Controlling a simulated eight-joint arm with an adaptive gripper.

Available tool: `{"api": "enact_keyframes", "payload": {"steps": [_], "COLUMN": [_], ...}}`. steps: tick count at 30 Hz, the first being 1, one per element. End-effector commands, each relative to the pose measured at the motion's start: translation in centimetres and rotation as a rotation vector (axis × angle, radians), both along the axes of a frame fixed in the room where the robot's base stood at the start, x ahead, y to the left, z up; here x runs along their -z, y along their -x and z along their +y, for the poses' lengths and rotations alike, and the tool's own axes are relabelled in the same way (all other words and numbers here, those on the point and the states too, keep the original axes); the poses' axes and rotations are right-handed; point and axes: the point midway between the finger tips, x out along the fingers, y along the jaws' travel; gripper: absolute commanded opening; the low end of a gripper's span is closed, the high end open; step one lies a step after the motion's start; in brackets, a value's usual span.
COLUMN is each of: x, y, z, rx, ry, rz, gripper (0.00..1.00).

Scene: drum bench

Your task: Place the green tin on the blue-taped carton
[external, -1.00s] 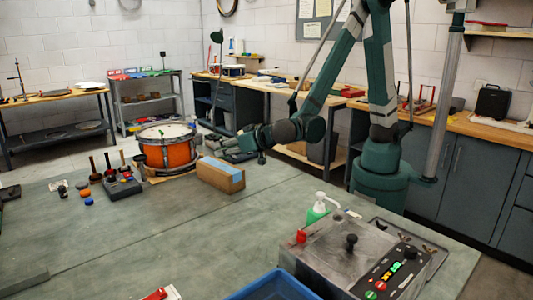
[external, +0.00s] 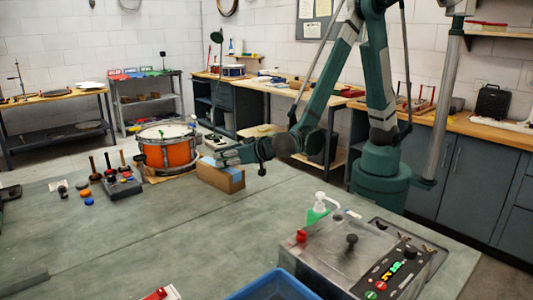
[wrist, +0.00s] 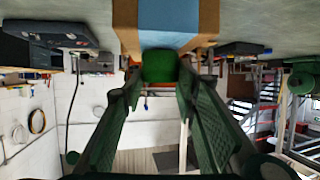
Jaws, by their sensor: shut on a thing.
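The carton (external: 222,180) with the blue tape stands on the bench beside the orange drum in the external view. In the wrist view the carton (wrist: 124,22) is at the top edge, with its blue tape (wrist: 168,18) along the middle. The green tin (wrist: 160,66) is between my fingertips in the wrist view, right by the taped face. My gripper (wrist: 158,74) is shut on it. In the external view my gripper (external: 216,157) is at the carton's top. I cannot make out the tin there, nor tell whether it touches the carton.
The orange drum (external: 168,148) stands close on the left of the carton. A dark block with upright tools (external: 121,184) and small coloured caps lie further left. A metal machine (external: 345,250) and a blue bin (external: 272,286) are at the front. The middle of the bench is clear.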

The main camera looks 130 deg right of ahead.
Motion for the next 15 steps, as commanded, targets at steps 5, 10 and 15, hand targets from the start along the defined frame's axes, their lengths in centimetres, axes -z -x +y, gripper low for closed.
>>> {"api": "enact_keyframes", "payload": {"steps": [5, 10, 15], "x": [-0.04, 0.19, 0.27], "y": [0.0, -0.01, -0.01], "z": [-0.01, -0.01, 0.0], "rx": [0.0, 0.0, 0.0], "ry": [0.0, 0.0, 0.0], "rz": [0.0, 0.0, 0.0], "gripper": [0.17, 0.17, 0.42]}}
